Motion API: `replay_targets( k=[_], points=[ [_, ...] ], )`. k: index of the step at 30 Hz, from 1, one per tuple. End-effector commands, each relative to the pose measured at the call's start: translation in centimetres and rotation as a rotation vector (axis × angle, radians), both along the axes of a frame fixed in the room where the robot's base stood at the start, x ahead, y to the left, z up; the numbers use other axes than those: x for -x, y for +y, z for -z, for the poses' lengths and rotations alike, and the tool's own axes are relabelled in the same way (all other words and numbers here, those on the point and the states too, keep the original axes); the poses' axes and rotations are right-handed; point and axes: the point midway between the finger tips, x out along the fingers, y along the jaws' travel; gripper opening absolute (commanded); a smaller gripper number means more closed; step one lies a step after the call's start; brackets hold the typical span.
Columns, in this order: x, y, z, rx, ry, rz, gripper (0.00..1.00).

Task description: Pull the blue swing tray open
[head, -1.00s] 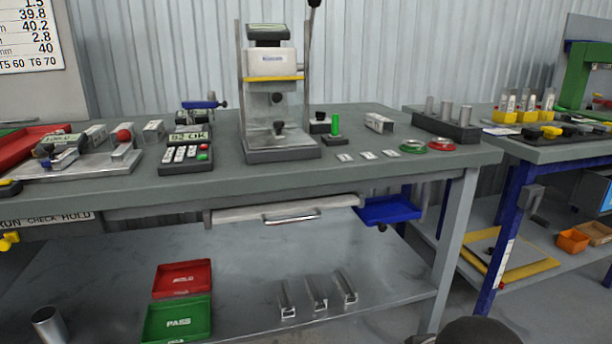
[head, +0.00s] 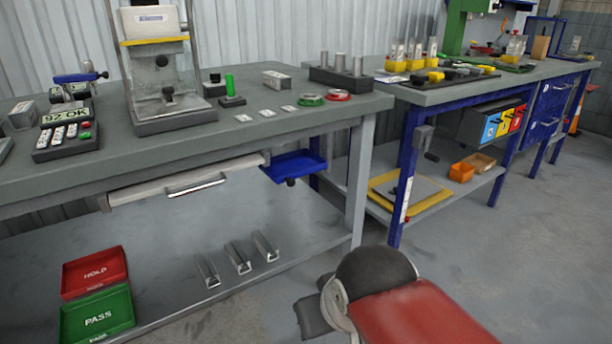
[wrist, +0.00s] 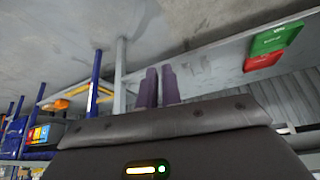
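The blue swing tray (head: 299,167) is a shallow blue tray under the front edge of the grey bench, right of the white drawer. It has a dark round knob (head: 291,182) under it. I cannot make out the blue tray in the wrist view.
The white drawer (head: 140,191) has a metal handle (head: 197,186). A red HOLD tray (head: 94,272), a green PASS tray (head: 97,314) and metal channels (head: 238,258) lie on the lower shelf. A bench leg (head: 359,185) stands right of the blue tray. Open floor (head: 490,255) lies at right.

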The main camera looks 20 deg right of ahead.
Motion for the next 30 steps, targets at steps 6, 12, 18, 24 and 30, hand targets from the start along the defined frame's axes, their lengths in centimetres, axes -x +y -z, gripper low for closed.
replay_targets(
  k=[6,12,18,24,30],
  points=[
    [-5.6,-2.8,0.2,0.074,-0.151,0.062,0.35],
    [-16.8,-7.9,-0.9,0.202,-0.497,0.082,0.43],
    [-25.8,-10.0,-1.1,0.226,-0.819,-0.057,0.43],
    [-30.1,-9.7,0.4,0.142,-1.019,-0.24,0.43],
    [-31.2,-9.1,1.0,0.078,-1.089,-0.329,0.43]
  ],
)
